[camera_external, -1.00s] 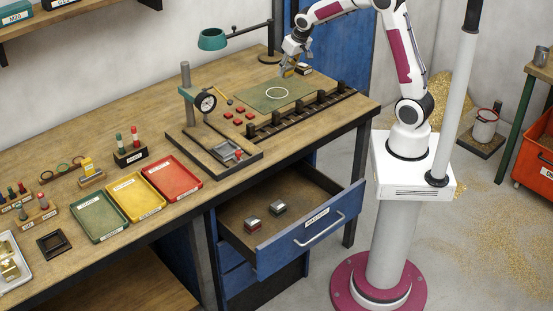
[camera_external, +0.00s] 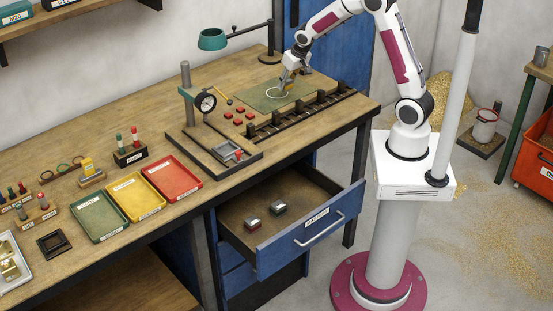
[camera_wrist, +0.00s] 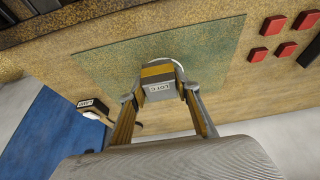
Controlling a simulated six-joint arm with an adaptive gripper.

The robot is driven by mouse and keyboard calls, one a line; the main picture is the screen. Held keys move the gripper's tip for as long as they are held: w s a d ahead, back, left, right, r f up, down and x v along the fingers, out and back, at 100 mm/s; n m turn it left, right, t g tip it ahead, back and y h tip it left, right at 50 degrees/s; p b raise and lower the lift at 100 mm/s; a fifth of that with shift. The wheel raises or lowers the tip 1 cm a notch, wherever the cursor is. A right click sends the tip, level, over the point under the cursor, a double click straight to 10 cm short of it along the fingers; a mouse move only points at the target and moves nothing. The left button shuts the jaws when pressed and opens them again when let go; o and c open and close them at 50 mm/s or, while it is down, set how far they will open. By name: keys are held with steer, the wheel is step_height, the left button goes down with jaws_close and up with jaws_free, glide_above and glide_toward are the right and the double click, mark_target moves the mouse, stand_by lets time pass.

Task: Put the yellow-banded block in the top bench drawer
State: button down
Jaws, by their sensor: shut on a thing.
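My gripper (camera_external: 287,84) is over the green mat (camera_external: 268,103) near the back right of the bench. In the wrist view, my gripper (camera_wrist: 162,100) is shut on the yellow-banded block (camera_wrist: 158,73), a grey block with a yellow band and a white label. The block is between the fingertips, over the mat's white circle; the gap below it is hard to judge. The top bench drawer (camera_external: 327,243) is pulled open. Two small blocks (camera_external: 252,224) (camera_external: 279,208) lie inside it, apart from each other.
A dark slotted rail (camera_external: 300,115) runs along the mat's front side. Several red squares (camera_external: 238,116) lie left of the mat. A dial gauge stand (camera_external: 205,103) and green, yellow and red trays (camera_external: 172,178) are further left. The drawer floor has free room.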

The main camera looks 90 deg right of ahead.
mark_target(287, 90)
steer(key=shift+f, duration=1.8)
steer(key=shift+f, duration=0.15)
steer(key=c, duration=1.5)
jaws_free()
steer(key=v, duration=1.2)
